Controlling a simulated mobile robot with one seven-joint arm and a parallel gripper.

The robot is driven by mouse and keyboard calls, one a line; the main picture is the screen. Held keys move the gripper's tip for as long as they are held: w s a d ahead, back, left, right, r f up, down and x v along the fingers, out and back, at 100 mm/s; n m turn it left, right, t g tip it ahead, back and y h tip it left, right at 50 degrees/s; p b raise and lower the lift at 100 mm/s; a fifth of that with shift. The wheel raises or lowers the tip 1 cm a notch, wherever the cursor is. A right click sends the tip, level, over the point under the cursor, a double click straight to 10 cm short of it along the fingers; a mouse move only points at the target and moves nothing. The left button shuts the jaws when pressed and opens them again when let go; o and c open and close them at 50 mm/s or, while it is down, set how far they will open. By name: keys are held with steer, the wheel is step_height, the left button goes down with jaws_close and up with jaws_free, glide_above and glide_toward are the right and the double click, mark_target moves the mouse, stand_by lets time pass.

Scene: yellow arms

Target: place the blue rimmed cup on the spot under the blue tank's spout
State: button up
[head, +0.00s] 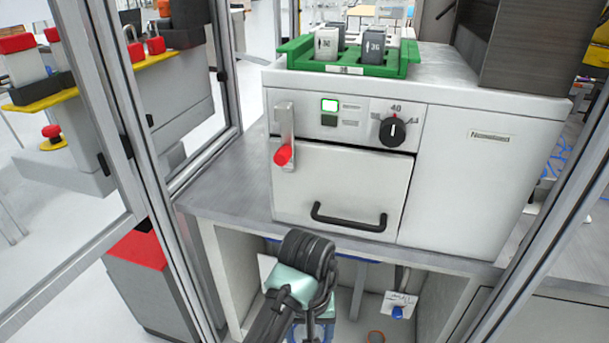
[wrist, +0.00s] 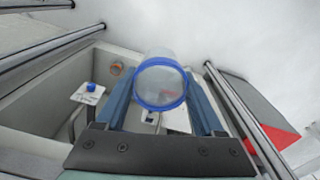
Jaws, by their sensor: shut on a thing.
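In the wrist view, a clear cup with a blue rim (wrist: 160,88) sits between the two fingers of my gripper (wrist: 158,76), which is shut on it. The round rim faces the camera. In the head view, my arm reaches down in front of the counter at the bottom middle, and the cup cannot be made out there. A small blue spout-like piece on a white plate (head: 397,310) shows in the open space under the counter. What looks like the same piece (wrist: 90,86) is left of the cup in the wrist view. I cannot make out the blue tank.
A white machine (head: 345,175) with a black handle and dial stands on the grey counter (head: 225,200). A green tray (head: 345,68) sits on top. Metal frame posts stand on both sides. A red-topped cabinet (head: 140,255) is left.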

steer(key=s+r+p, duration=0.1)
steer(key=r+p, duration=0.5)
steer(key=p, duration=0.1)
steer(key=s+r+p, duration=0.1)
steer(key=r+p, duration=0.2)
steer(key=p, duration=0.1)
steer(key=shift+s+a, duration=0.25)
steer(key=shift+s, duration=0.05)
steer(key=s+f+p, duration=0.1)
steer(key=s+p, duration=0.1)
steer(key=s, duration=0.6)
steer(key=shift+s+f, duration=0.15)
steer(key=shift+f, duration=0.15)
steer(key=shift+a, duration=0.1)
stand_by(0.6)
